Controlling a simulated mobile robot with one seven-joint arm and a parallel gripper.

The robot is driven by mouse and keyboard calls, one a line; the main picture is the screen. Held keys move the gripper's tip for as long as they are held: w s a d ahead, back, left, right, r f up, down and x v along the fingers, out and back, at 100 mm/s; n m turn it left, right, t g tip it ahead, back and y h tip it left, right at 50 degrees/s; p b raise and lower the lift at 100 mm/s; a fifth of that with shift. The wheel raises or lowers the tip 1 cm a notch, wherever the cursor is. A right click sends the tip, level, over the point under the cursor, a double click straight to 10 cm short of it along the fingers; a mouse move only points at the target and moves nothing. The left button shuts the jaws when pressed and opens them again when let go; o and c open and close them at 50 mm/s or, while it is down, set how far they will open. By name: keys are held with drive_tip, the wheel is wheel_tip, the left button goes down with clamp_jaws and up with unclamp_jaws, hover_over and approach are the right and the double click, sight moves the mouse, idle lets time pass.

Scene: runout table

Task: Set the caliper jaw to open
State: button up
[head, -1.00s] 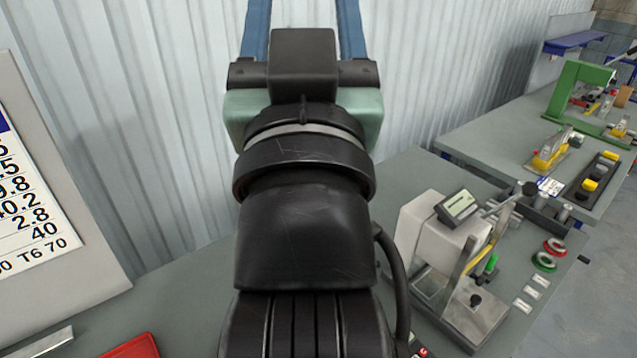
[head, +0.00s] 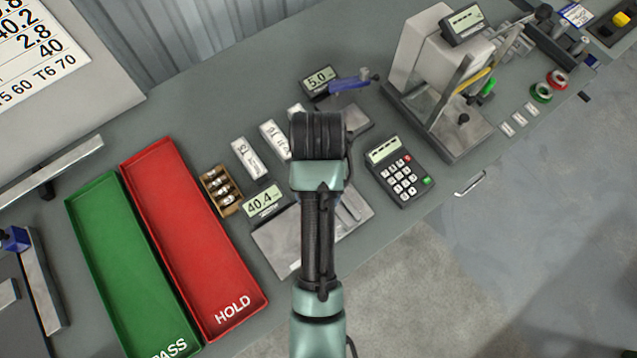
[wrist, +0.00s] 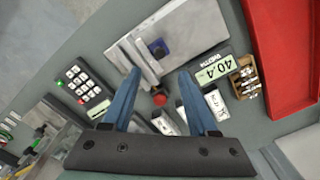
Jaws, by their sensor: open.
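The caliper is a grey plate (wrist: 195,32) with a display (wrist: 214,70) reading 40.4, marked WIDTH in the wrist view. Pale metal bars (wrist: 135,62) cross the plate beside a blue block with a dark knob (wrist: 158,49). A red knob (wrist: 160,98) sits near the bars' end. My gripper (wrist: 160,73) is open and empty, its two blue fingers spread above this area, with the red knob showing between them. In the head view the plate (head: 279,246) and display (head: 264,202) show, but my arm covers the caliper's middle and the fingers are hidden.
A green PASS tray (head: 110,240) and red HOLD tray (head: 190,235) lie left. A wooden box of small parts (head: 220,190), white boxes (head: 248,158), a 5.0 gauge (head: 318,80), a keypad (head: 400,170) and a tall stand (head: 440,120) surround the caliper closely.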

wheel_tip(320, 180, down, 10)
drive_tip(key=shift+f+p, duration=0.15)
drive_tip(key=shift+p, duration=0.85)
clamp_jaws()
idle(0.7)
